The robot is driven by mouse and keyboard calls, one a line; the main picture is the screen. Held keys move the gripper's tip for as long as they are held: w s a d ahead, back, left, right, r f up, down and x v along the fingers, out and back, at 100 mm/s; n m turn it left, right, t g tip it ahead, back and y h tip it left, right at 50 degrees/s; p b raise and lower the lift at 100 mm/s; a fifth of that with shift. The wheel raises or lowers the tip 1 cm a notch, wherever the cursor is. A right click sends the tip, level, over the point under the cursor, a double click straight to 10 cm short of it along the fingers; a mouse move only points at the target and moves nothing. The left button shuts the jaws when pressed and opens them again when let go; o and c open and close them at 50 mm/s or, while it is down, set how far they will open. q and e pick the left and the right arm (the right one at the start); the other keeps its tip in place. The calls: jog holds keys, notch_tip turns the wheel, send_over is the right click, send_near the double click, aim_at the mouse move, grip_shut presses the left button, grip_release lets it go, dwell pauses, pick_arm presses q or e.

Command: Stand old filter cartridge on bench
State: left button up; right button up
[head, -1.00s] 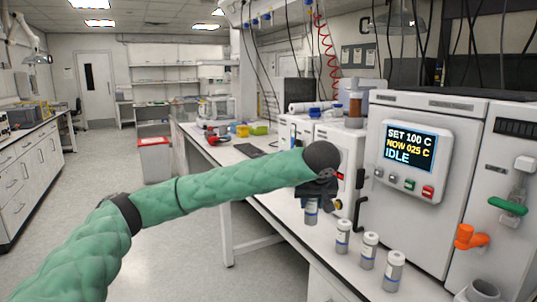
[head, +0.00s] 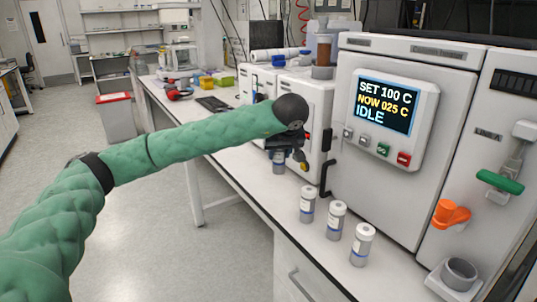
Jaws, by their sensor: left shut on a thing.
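My left gripper (head: 283,152) reaches in from the left over the bench (head: 228,165), fingers pointing down. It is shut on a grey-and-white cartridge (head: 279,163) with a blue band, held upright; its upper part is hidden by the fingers. I cannot tell clearly whether its base touches the bench. Three similar cartridges stand upright in a row on the bench: the nearest to my gripper (head: 307,204), the middle one (head: 336,221) and the front one (head: 361,245). I cannot tell old from new by their looks. My right gripper is not in view.
A white reactor with a screen (head: 388,106) reading "SET 100 C, NOW 025 C, IDLE" stands behind the row. To its right are a green handle (head: 500,181), an orange valve handle (head: 451,214) and a grey round cup (head: 459,272). Bench around the row is clear.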

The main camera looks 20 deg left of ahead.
aim_at(280, 169)
pick_arm(q)
jog(key=f, duration=0.4)
jog(key=shift+w, duration=0.25)
jog(key=shift+f, duration=0.25)
notch_tip(280, 169, down, 3)
jog(key=shift+s+r+p, duration=0.1)
jog(key=shift+p, duration=0.3)
jog(key=shift+f, duration=0.2)
jog(key=shift+r, duration=0.1)
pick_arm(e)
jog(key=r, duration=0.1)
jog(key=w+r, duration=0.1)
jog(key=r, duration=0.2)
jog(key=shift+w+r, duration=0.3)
